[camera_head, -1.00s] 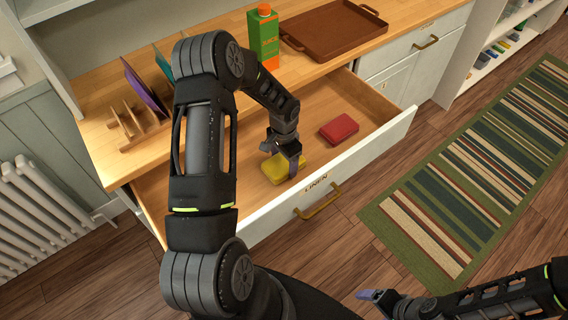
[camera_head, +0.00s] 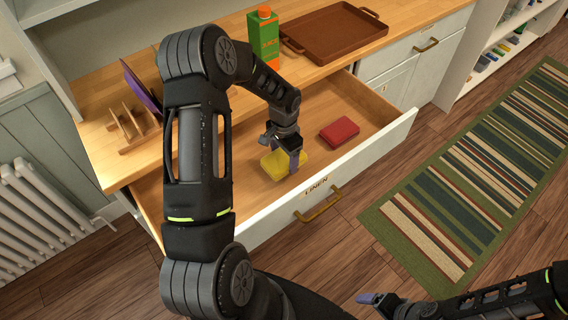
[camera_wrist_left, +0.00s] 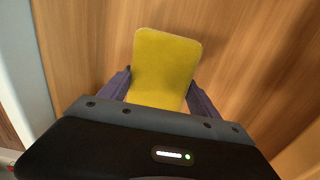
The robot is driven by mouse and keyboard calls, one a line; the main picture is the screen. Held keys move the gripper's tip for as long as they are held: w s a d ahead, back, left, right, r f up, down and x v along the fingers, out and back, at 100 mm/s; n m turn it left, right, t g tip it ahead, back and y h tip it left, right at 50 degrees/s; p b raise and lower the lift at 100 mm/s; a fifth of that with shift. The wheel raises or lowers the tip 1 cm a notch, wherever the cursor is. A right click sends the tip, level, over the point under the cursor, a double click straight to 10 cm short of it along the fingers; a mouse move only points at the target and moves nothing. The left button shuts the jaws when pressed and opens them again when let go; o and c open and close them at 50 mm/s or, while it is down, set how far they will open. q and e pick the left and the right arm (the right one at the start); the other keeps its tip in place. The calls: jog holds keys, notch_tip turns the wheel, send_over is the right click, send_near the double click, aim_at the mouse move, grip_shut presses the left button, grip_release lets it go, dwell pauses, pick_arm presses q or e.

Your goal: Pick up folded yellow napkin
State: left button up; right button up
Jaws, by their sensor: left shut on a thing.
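The folded yellow napkin (camera_head: 274,167) is in the open drawer, near its front panel. It also shows in the left wrist view (camera_wrist_left: 165,62), between the two purple-grey fingers. My left gripper (camera_head: 291,162) is shut on the napkin from above; in the left wrist view its fingers (camera_wrist_left: 158,92) flank the napkin's near part. I cannot tell whether the napkin is clear of the drawer floor. My right gripper (camera_head: 378,300) is at the bottom, away from the drawer; its opening cannot be made out.
The wooden drawer (camera_head: 352,150), labelled LINEN, also holds a folded red napkin (camera_head: 339,130) to the right. On the counter above stand a juice carton (camera_head: 263,38), a brown tray (camera_head: 335,32) and a wooden rack (camera_head: 130,125). A striped rug (camera_head: 480,170) lies on the floor.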

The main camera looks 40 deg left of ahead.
aim_at(284, 156)
pick_arm(q)
notch_tip(284, 156, up, 6)
jog(key=shift+r+b, duration=0.2)
jog(key=shift+b, duration=0.25)
jog(key=o, duration=0.9)
jog(key=shift+c, duration=0.2)
grip_shut()
jog(key=w+d+r+n, duration=0.1)
jog(key=w+d+r, duration=0.1)
jog(key=d+r, duration=0.4)
jog(key=w+d+r+n, duration=0.2)
jog(key=d+r, duration=0.3)
jog(key=d, duration=0.6)
jog(key=shift+d+r, duration=0.15)
jog(key=shift+r, duration=0.25)
